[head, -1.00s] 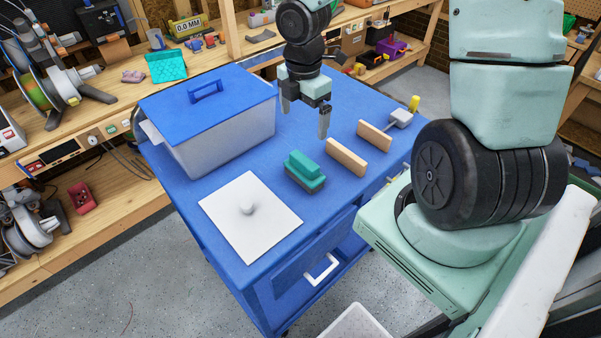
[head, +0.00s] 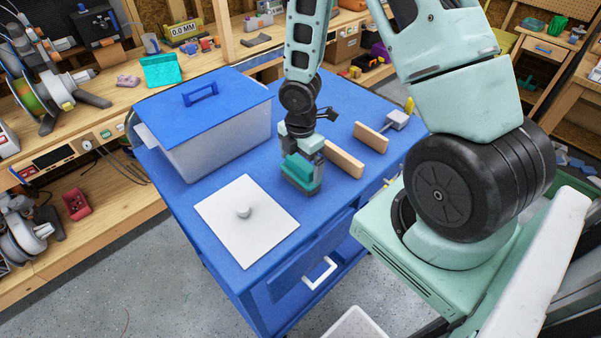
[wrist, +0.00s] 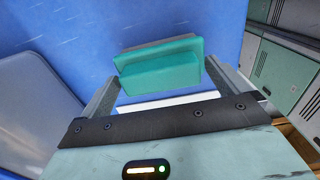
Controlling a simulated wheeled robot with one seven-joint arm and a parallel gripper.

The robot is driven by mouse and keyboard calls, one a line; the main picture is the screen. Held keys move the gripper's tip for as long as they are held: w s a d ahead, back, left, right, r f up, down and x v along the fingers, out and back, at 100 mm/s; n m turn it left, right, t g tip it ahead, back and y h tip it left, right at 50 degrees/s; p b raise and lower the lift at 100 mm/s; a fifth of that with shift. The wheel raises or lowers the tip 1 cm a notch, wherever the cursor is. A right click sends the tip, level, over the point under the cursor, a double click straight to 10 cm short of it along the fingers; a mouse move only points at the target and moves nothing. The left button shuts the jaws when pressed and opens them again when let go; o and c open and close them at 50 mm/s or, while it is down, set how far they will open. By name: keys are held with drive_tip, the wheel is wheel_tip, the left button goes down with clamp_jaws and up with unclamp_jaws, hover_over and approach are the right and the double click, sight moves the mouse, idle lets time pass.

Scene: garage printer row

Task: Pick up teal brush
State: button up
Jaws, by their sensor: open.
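The teal brush (head: 298,171) has a teal handle on a dark grey base and sits on the blue cart top (head: 190,212). In the wrist view the teal brush (wrist: 160,68) lies ahead of the jaws and across the gap between them. My gripper (head: 303,160) is low over the brush and partly covers it in the head view. In the wrist view my gripper (wrist: 165,90) is open, with a finger on each side of the brush's near edge. I cannot tell whether a finger touches it.
Two wooden blocks stand close by, the nearer block (head: 343,159) and the farther block (head: 371,138). A grey-headed tool (head: 397,119) lies behind them. A blue-lidded bin (head: 222,142) stands at left. A white plate with a knob (head: 246,232) lies in front.

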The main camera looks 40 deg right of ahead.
sight(301, 162)
drive_tip(key=shift+f, duration=0.25)
drive_tip(key=c, duration=1)
drive_tip(key=shift+c, duration=0.2)
wheel_tip(301, 162, up, 10)
drive_tip(key=shift+r+p, duration=0.1)
drive_tip(key=shift+p, duration=0.4)
drive_tip(key=o, duration=0.6)
drive_tip(key=c, duration=0.4)
